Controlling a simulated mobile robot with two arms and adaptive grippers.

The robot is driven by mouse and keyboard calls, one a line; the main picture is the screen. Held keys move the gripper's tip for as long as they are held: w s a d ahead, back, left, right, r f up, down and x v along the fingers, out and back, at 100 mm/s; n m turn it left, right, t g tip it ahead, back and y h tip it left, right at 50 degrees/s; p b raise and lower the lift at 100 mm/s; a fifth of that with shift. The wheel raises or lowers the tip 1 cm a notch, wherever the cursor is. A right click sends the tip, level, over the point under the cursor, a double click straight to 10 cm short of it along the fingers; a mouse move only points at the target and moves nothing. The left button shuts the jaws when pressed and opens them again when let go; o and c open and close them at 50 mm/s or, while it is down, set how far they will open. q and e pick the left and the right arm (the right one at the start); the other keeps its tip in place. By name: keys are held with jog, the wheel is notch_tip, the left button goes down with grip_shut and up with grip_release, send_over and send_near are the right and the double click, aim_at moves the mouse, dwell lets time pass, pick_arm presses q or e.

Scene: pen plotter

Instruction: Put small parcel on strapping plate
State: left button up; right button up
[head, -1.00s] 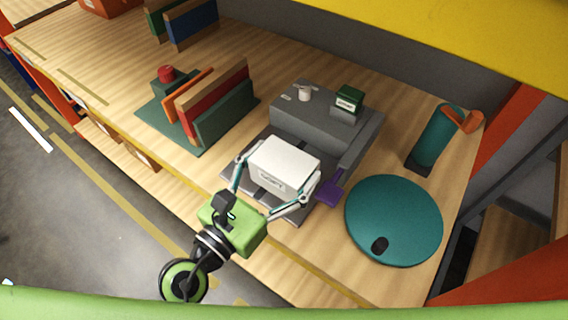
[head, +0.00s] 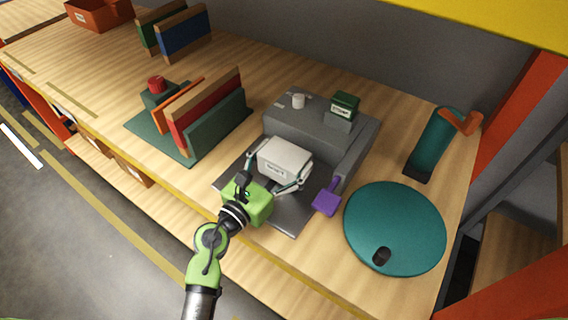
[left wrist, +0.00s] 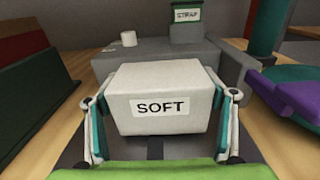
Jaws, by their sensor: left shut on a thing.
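The small parcel is a white box (head: 284,158) with a label that reads SOFT in the left wrist view (left wrist: 160,88). My left gripper (head: 278,172) is shut on it, one finger on each side. The parcel is over the grey strapping plate (head: 290,217), close to the machine's raised grey body (head: 318,128). I cannot tell whether its underside touches the plate. Part of the plate is hidden by the parcel and the gripper. My right gripper is not in view.
A green STRAP block (head: 344,106) and a white knob (head: 298,101) top the machine. A purple paddle (head: 327,197) juts out at the plate's right. A teal disc (head: 395,228) and teal dispenser (head: 434,142) stand right. Upright boards (head: 217,122) stand left.

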pick_arm(q)
jog(key=shift+f, duration=0.3)
jog(key=shift+f, duration=0.1)
jog(key=o, duration=1.4)
jog(key=shift+f, duration=0.1)
jog(key=shift+c, duration=0.2)
